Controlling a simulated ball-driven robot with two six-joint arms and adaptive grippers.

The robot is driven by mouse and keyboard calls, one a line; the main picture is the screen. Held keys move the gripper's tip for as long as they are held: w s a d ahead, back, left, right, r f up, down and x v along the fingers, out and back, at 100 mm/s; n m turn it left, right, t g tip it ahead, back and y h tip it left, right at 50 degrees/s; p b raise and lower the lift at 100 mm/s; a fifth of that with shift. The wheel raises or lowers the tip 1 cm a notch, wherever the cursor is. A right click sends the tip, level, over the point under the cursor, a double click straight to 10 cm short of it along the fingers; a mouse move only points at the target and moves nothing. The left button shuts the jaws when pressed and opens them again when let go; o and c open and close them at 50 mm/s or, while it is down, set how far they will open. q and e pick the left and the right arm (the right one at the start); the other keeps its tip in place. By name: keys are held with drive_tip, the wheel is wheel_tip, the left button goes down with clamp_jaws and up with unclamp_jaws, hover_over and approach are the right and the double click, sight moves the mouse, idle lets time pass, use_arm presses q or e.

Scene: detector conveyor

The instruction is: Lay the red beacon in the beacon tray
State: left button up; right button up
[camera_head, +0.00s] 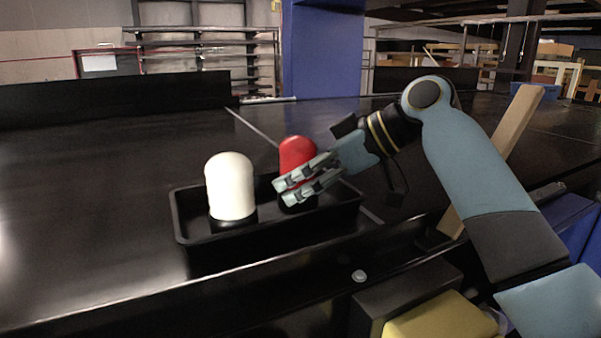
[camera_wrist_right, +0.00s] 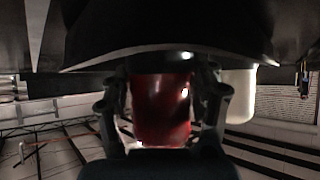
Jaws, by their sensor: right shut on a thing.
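The red beacon (camera_head: 297,152) has a domed red top and a dark base. It is upright over the right part of the black beacon tray (camera_head: 184,238); I cannot tell whether its base touches the tray floor. My right gripper (camera_head: 288,188) is shut around the beacon from the right side, with its fingers across the beacon's lower half. In the right wrist view the red beacon (camera_wrist_right: 160,108) sits between the two fingers (camera_wrist_right: 162,112). My left gripper is not in view.
A white beacon (camera_head: 231,186) stands upright in the left part of the tray. The dark conveyor surface (camera_head: 90,180) left of the tray is clear. A wooden plank (camera_head: 513,122) leans behind my right arm. A yellow object (camera_head: 440,318) is at the lower right.

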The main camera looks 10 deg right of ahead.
drive_tip(key=o, duration=0.9)
drive_tip(key=shift+f, duration=0.15)
drive_tip(key=shift+c, duration=0.2)
drive_tip(key=o, duration=0.5)
drive_tip(key=shift+r, duration=0.25)
drive_tip(key=p+v, duration=0.4)
drive_tip(key=v, duration=0.3)
drive_tip(key=shift+s+d+r+p, duration=0.15)
drive_tip(key=shift+d+p, duration=0.05)
drive_tip(key=shift+p, duration=0.1)
